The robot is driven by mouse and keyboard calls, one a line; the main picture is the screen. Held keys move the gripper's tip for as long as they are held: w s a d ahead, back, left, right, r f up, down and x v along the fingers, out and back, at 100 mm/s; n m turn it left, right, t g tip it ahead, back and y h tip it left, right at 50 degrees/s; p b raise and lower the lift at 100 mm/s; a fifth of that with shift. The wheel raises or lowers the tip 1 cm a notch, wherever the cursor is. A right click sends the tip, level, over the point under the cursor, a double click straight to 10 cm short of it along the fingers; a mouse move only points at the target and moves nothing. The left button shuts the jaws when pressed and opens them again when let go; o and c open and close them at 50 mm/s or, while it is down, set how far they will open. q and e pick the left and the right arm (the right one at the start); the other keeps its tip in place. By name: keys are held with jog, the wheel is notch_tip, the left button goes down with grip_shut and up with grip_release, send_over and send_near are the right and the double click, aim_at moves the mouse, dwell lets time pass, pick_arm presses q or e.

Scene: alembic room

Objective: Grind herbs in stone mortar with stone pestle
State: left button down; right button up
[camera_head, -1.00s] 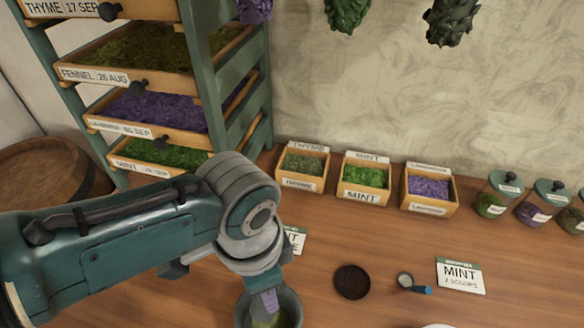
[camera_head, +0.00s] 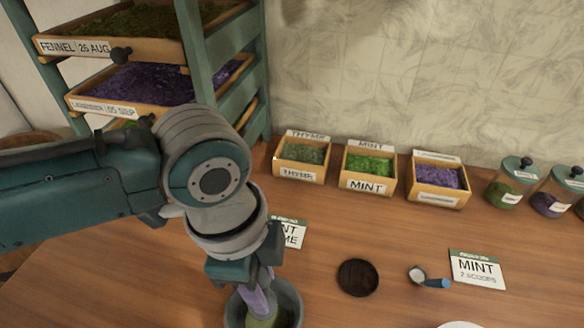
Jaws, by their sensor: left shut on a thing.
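My left arm comes in from the left. Its gripper (camera_head: 250,272) points down and is shut on the pestle (camera_head: 258,300), a pale purple-grey shaft. The pestle stands in the grey mortar (camera_head: 292,296) at the bottom edge, slightly tilted. Green herbs (camera_head: 268,319) show in the mortar around the pestle's lower end. The mortar's lower part is cut off by the frame edge. Whether the pestle's tip touches the mortar's floor is hidden. My right gripper is not in view.
Boxes of thyme (camera_head: 301,161), mint (camera_head: 368,171) and lavender (camera_head: 438,184) line the wall. Lidded jars (camera_head: 508,183) stand at the right. A dark round disc (camera_head: 358,277), a small scoop (camera_head: 426,278) and a mint card (camera_head: 477,267) lie on the table. A drying rack (camera_head: 228,75) stands behind my arm.

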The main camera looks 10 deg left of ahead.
pick_arm(q)
jog(key=shift+f+b, duration=2.3)
jog(key=shift+f, duration=0.85)
jog(key=shift+f, duration=0.3)
jog(key=shift+c, duration=2.2)
grip_release()
